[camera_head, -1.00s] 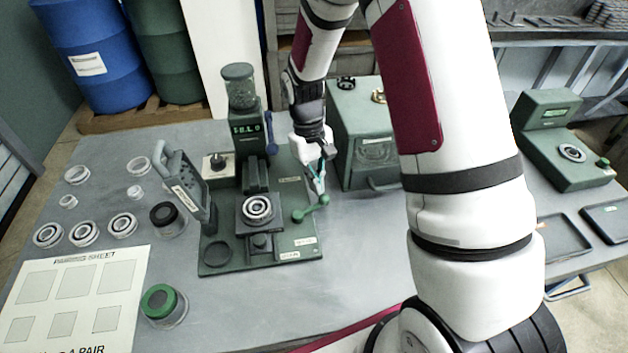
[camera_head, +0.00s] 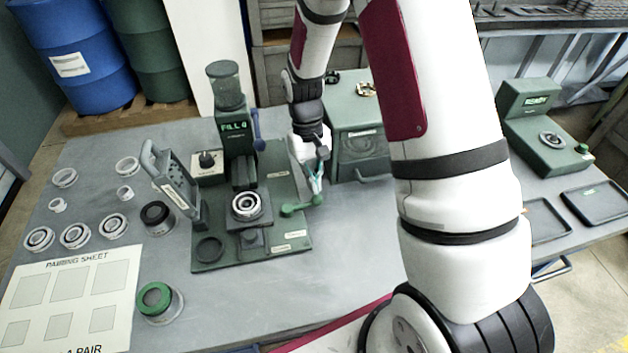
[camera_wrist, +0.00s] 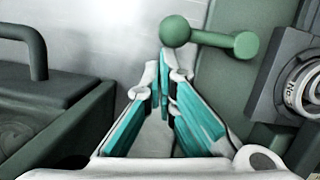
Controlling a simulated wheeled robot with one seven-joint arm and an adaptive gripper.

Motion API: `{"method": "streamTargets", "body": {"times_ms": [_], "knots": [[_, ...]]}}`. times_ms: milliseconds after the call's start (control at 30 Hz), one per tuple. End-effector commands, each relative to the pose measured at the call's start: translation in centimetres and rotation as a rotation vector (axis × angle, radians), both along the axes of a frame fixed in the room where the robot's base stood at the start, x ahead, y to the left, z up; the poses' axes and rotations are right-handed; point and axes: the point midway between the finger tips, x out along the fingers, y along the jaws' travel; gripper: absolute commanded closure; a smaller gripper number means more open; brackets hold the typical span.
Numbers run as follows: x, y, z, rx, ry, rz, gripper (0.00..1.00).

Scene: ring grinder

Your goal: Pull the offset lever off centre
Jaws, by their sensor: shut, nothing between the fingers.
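My gripper (camera_head: 317,190) is just above and beside the lever in the head view. In the wrist view its teal-padded fingers (camera_wrist: 164,62) are together at the tips and empty, close below the larger ball. I cannot tell whether they touch it.
A blue-handled lever (camera_head: 258,132) hangs beside the grinder column. A ring (camera_head: 246,204) sits on the grinder's stage. A green box with a handle (camera_head: 356,140) stands close to the right of my gripper.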

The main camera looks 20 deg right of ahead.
Motion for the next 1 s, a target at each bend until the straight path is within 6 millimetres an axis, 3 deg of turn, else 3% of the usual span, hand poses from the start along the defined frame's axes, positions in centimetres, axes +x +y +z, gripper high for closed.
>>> {"method": "streamTargets", "body": {"times_ms": [267, 733, 1000], "knots": [[0.2, 0.0, 0.6, 0.0, -0.003, 0.0, 1.0], [2.4, 0.0, 8.9, 0.0, -0.005, 0.0, 1.0], [3.0, 0.0, 11.4, 0.0, -0.001, 0.0, 1.0]]}}
